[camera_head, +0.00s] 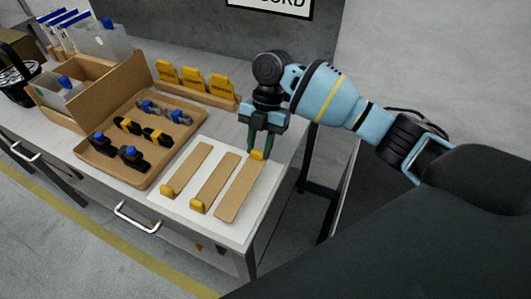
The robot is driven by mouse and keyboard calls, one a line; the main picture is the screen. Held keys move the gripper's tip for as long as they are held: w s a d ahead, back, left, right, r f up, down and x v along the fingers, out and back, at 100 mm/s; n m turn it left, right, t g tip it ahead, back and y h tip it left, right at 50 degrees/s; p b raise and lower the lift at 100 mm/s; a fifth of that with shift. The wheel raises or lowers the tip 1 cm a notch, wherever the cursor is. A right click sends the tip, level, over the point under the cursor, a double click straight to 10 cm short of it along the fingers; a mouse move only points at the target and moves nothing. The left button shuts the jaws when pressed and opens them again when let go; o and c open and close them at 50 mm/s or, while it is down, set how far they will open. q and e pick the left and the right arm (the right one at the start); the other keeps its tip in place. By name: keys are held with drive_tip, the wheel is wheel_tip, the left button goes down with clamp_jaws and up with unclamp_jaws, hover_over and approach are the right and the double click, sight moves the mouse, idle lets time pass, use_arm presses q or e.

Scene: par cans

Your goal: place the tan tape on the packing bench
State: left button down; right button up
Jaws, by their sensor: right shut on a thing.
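Three tan strips with yellow end pieces show over a white mat on the packing bench (60,125): a left strip (187,170), a middle strip (217,182) and a right strip (238,192). The left and middle ones have their yellow ends toward the front. My right gripper (259,152) is shut on the yellow piece at the far end of the right strip, which I take to be the tan tape. I cannot tell whether this strip touches the mat. My left gripper is not in view.
A tan tray (146,179) left of the mat holds several black, yellow and blue clamps. Behind it stand an open cardboard box (117,84) and a rack with yellow cards (195,80). The bench's right edge is close to my right gripper.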

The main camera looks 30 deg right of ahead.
drive_tip(key=shift+s+d, duration=0.1)
drive_tip(key=shift+d, duration=0.05)
drive_tip(key=shift+s+d, duration=0.25)
drive_tip(key=shift+d, duration=0.2)
drive_tip(key=shift+f, duration=1.8)
drive_tip(key=shift+f, duration=0.1)
drive_tip(key=o, duration=1.1)
drive_tip(key=v, duration=1.2)
drive_tip(key=shift+a, duration=0.1)
